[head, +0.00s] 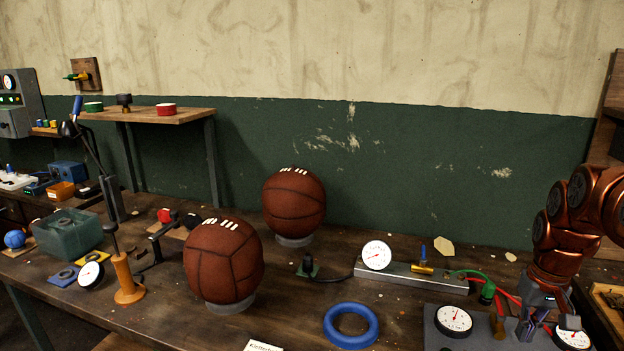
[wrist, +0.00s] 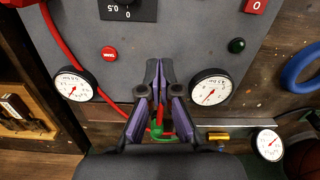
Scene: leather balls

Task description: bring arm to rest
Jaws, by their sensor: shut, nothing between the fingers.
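My gripper (head: 536,322) is at the lower right of the head view, at the end of my copper-coloured arm, above a grey gauge panel (head: 440,338). In the wrist view my gripper (wrist: 158,66) points at the panel, its purple-lined fingers shut with nothing between them. Two brown leather balls stand on the workbench. The nearer ball (head: 224,262) and the farther ball (head: 294,202) each rest on a grey ring, well left of my gripper. A ball also shows partly at the right edge of the wrist view (wrist: 304,158).
A blue ring (head: 351,337) lies left of the panel. A metal bar with a white gauge (head: 377,255) and hoses lies behind it. A green bin (head: 66,236) and an orange-based stand (head: 128,284) are at left. A raised wooden shelf (head: 150,115) stands behind.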

